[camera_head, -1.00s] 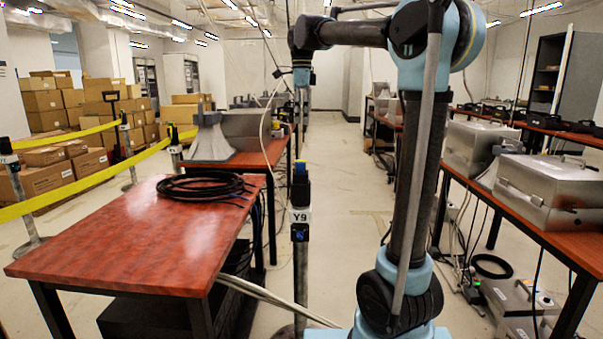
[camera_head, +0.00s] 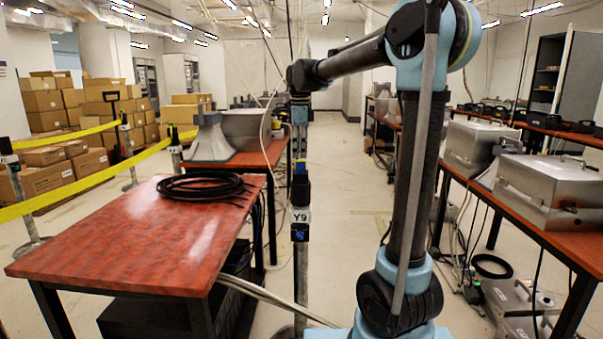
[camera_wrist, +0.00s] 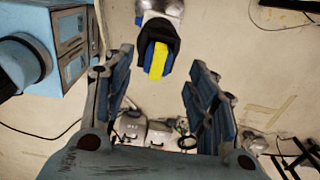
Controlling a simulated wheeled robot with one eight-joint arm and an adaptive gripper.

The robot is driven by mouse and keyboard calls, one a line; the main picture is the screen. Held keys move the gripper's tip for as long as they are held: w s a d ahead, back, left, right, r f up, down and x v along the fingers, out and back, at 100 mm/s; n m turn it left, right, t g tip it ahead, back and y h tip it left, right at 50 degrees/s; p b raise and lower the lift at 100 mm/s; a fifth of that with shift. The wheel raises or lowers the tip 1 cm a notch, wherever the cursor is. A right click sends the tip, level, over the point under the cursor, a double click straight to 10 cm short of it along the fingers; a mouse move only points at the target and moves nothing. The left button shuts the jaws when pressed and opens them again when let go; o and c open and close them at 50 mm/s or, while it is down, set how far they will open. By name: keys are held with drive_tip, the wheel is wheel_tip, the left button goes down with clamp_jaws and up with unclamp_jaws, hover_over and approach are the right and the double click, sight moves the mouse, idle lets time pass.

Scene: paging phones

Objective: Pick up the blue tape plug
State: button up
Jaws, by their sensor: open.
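The blue tape plug (camera_head: 300,184), blue with a yellow stripe, sits upright in the black top of the post (camera_head: 300,235) labelled Y9. It also shows in the wrist view (camera_wrist: 158,60), set in a dark holder near the top centre. My gripper (camera_wrist: 160,62) is open, with one finger on each side of the plug in that picture and nothing between them. I cannot tell how far the plug is from the fingertips in depth. In the head view my wrist (camera_head: 300,105) hangs above the plug; the fingers are hard to make out there.
A red-topped table (camera_head: 120,235) with a coil of black cable (camera_head: 205,186) stands left of the post. A second table with a grey horn (camera_head: 208,140) is behind it. A right-hand table holds metal boxes (camera_head: 548,185). Yellow tape (camera_head: 60,190) crosses at left. The central aisle is open.

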sight(300, 162)
drive_tip(key=shift+s+a+f, duration=0.1)
drive_tip(key=shift+f, duration=2.5)
drive_tip(key=c, duration=1.1)
